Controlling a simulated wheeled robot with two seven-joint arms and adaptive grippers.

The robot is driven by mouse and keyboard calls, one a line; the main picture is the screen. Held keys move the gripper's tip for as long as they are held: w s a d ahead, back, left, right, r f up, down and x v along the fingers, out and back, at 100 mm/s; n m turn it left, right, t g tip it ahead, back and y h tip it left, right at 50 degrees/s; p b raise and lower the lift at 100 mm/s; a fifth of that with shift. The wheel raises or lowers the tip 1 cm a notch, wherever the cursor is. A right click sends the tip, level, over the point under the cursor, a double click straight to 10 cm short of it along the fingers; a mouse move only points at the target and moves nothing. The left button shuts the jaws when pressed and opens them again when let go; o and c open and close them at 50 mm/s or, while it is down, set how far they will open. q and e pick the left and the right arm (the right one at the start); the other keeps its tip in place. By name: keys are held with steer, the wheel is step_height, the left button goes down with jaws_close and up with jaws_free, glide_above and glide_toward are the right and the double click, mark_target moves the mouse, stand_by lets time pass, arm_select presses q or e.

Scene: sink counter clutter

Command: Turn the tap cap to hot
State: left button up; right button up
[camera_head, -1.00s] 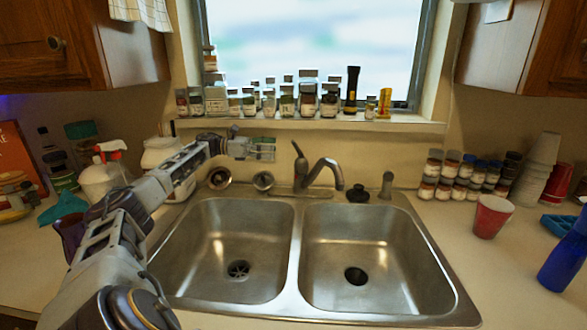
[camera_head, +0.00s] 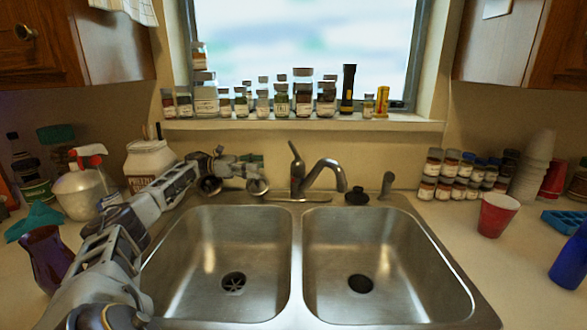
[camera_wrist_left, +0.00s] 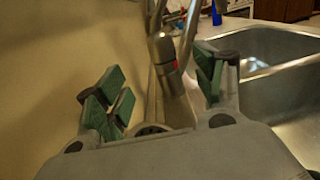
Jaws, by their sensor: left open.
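The metal tap (camera_head: 322,178) stands behind the sink, its spout curving right over the right basin. Its lever (camera_head: 294,153) points up and slightly left. In the left wrist view the rounded tap cap (camera_wrist_left: 162,48) shows between the fingers, with a small red mark on its right side. My left gripper (camera_head: 252,162) is open and empty, just left of the tap in the head view. Its green-padded fingers (camera_wrist_left: 163,88) lie on either side of the tap in the wrist view; contact with the cap cannot be told. My right gripper is not in view.
Spice jars (camera_head: 282,100) line the windowsill (camera_head: 300,125) above. A spray bottle (camera_head: 80,190) and white jar (camera_head: 150,160) are left. A red cup (camera_head: 497,214) stands right.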

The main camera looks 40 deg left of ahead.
mark_target(294, 167)
arm_select(q)
steer(key=shift+d, duration=0.15)
steer(key=shift+p+x, duration=0.55)
steer(key=shift+x, duration=6.15)
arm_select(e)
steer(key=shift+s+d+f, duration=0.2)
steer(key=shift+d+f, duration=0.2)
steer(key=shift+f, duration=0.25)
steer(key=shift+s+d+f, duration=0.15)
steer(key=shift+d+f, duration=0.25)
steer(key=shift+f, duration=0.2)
arm_select(q)
steer(key=shift+w, duration=0.1)
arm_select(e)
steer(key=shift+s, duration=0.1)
arm_select(q)
steer(key=c, duration=1)
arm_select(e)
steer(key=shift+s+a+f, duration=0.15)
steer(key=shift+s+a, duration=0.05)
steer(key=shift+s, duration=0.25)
